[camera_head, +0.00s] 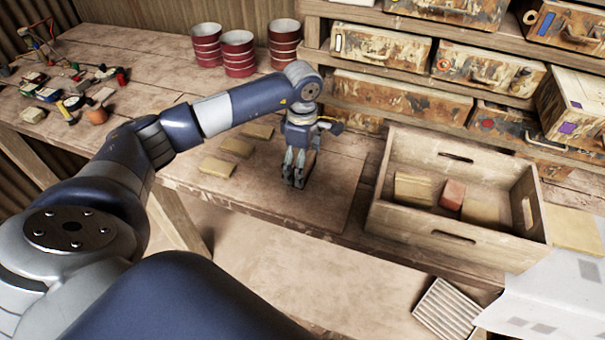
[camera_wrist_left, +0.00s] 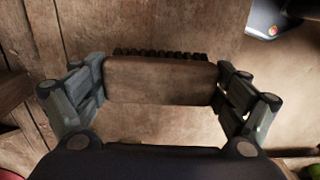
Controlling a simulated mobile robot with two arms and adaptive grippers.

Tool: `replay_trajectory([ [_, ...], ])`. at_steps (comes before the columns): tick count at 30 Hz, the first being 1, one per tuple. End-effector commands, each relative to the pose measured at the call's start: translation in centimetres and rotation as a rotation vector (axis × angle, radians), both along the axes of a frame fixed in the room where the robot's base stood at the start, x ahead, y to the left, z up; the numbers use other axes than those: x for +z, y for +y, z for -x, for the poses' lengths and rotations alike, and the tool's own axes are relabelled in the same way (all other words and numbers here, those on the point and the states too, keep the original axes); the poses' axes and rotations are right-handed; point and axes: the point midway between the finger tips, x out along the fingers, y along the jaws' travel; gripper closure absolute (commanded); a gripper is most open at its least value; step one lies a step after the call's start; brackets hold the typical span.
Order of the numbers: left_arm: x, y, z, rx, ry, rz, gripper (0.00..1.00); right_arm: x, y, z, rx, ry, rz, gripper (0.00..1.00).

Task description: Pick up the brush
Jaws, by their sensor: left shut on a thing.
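The brush is a brown wooden block (camera_wrist_left: 160,80) with dark bristles along its far edge in the left wrist view. It lies between the two fingers of my left gripper (camera_wrist_left: 160,98), which is shut on it. In the head view my left gripper (camera_head: 298,180) points down over the workbench, right of the tan tiles. The fingers largely hide the brush there, and I cannot tell whether it touches the bench. My right gripper is in neither view.
Several tan tiles (camera_head: 237,147) lie left of the gripper. A wooden crate (camera_head: 384,205) with tan blocks and a red block (camera_head: 452,194) stands to the right. Stacked red tins (camera_head: 238,55) stand behind. Shelves of worn drawers (camera_head: 400,97) rise at the back right. Small tools clutter the far left.

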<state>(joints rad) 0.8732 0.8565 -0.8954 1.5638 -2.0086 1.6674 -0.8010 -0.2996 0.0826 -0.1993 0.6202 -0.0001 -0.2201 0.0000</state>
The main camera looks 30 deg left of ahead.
Motion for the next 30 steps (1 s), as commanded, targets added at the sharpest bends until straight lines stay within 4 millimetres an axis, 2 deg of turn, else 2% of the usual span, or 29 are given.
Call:
replay_trajectory([
  [1, -0.5, 0.2, 1.0, -0.003, 0.001, -0.003, 0.39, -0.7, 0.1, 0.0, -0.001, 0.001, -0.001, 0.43],
  [12, 0.2, 0.4, 9.6, -0.001, 0.0, -0.005, 0.39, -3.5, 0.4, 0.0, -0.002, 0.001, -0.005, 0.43],
  [18, 0.7, 0.3, 13.4, -0.001, 0.001, -0.003, 0.39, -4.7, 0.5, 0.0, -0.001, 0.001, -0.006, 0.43],
  [24, 1.1, 0.3, 15.4, 0.0, 0.0, -0.002, 0.39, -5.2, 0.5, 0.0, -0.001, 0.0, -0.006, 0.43],
  [30, 1.2, 0.3, 16.0, -0.001, 0.002, 0.0, 0.39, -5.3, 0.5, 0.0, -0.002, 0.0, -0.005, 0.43],
])
